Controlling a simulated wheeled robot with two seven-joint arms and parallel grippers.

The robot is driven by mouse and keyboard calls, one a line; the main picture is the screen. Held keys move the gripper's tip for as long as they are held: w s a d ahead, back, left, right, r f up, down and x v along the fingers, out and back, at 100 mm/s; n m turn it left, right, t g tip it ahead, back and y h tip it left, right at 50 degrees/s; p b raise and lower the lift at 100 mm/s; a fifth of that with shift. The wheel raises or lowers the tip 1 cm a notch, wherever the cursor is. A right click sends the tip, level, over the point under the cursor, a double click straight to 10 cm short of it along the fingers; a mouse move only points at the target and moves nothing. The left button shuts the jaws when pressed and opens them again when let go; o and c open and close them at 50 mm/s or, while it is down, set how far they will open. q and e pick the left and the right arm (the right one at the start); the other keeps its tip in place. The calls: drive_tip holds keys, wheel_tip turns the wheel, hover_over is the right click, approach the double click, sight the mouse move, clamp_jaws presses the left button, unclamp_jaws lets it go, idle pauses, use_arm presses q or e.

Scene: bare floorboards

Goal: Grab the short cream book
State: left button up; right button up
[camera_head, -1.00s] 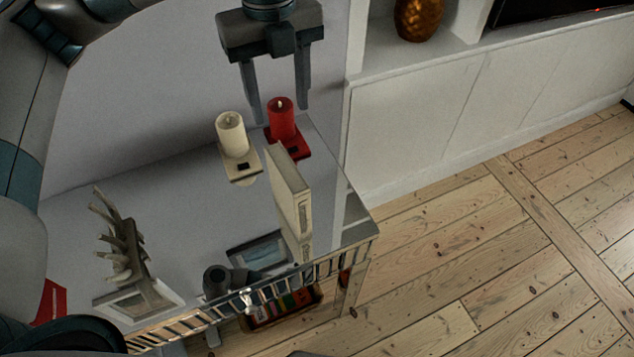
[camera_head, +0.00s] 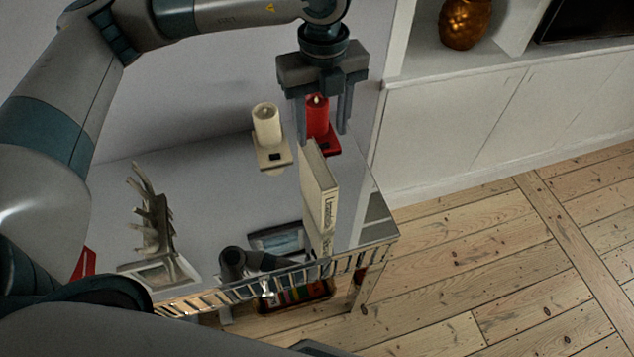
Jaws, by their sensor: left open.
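The short cream book (camera_head: 318,187) stands upright near the right end of the glossy table, its spine with dark lettering facing the front. My left gripper (camera_head: 322,138) points down with its two fingers apart and nothing between them. In the picture its fingertips are just above and behind the top of the book; I cannot tell the exact gap in depth. The red candle (camera_head: 318,116) shows between and behind the fingers.
A cream candle (camera_head: 266,124) on a small stand is left of the gripper. An antler-like ornament (camera_head: 154,222) stands farther left. The glossy tabletop (camera_head: 215,190) is clear in the middle. A white cabinet (camera_head: 460,125) stands right, behind open floor.

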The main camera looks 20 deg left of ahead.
use_arm(q)
drive_tip(key=p, duration=0.2)
hover_over(317, 162)
drive_tip(key=f, duration=0.5)
drive_tip(key=shift+d+f, duration=0.1)
drive_tip(key=shift+d, duration=0.3)
drive_tip(key=shift+w+f, duration=0.1)
drive_tip(key=shift+f, duration=0.35)
drive_tip(key=shift+a+f+p, duration=0.3)
drive_tip(key=shift+f+p, duration=0.35)
drive_tip(key=shift+p, duration=0.2)
wheel_tip(317, 162, down, 3)
drive_tip(key=shift+a+r+p, duration=0.1)
drive_tip(key=shift+a+p, duration=0.05)
drive_tip(key=shift+p, duration=0.65)
drive_tip(key=shift+f, duration=0.55)
